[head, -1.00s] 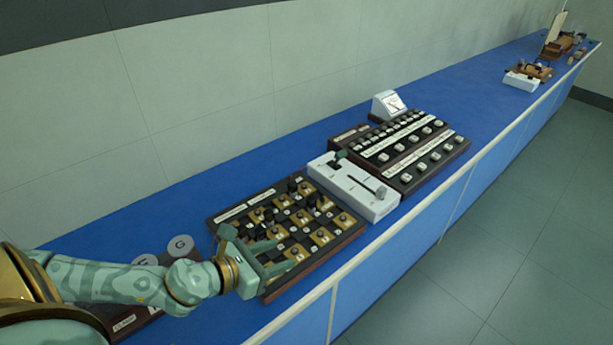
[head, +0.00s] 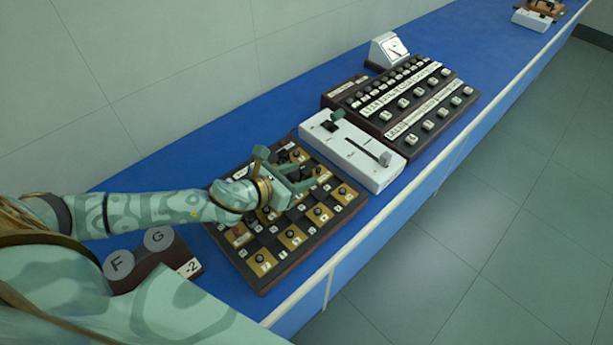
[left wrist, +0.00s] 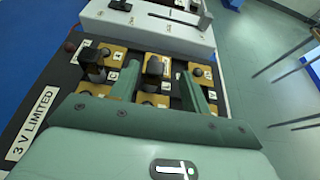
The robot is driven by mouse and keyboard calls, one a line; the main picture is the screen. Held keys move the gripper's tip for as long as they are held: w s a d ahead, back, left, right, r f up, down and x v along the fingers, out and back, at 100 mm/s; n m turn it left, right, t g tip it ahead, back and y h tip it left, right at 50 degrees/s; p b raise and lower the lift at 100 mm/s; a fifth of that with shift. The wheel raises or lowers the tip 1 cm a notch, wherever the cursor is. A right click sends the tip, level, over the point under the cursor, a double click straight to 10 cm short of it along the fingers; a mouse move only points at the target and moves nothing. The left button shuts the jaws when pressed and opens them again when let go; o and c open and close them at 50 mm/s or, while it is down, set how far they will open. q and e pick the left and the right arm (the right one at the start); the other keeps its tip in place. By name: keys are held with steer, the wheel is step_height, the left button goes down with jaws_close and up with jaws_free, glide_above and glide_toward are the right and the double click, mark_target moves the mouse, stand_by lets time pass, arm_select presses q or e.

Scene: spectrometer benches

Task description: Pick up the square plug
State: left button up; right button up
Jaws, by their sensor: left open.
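My left gripper (head: 308,172) is open over the back part of the plug board (head: 262,280), a dark board with brass squares and black knobs. In the left wrist view, a tall dark plug with a squarish top (left wrist: 153,68) stands upright between the gripper's two spread fingers (left wrist: 160,78). The fingers look apart from it. Another tall dark plug (left wrist: 94,66) stands outside the left finger. I cannot tell for certain which one is the square plug. In the head view the gripper hides much of this area. My right gripper is not in view.
A white box with a slider (head: 352,152) stands just beyond the board. Behind it are a dark panel with rows of knobs (head: 405,98) and a white meter (head: 387,50). A block with F and G discs (head: 160,270) lies near left. The blue bench is clear along the wall.

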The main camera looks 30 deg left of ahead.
mark_target(311, 170)
arm_select(q)
steer(key=shift+w+d+f, duration=0.1)
steer(key=shift+w, duration=0.2)
steer(key=x, duration=0.1)
steer(key=b+x, duration=0.1)
steer(key=x, duration=0.2)
steer(key=shift+w+a+f, duration=0.25)
steer(key=shift+w+f, duration=0.05)
steer(key=shift+f, duration=0.1)
steer(key=shift+w+d+b, duration=0.1)
steer(key=shift+w+b, duration=0.1)
steer(key=shift+b, duration=0.1)
steer(key=shift+s, duration=0.1)
steer(key=c, duration=0.3)
jaws_close()
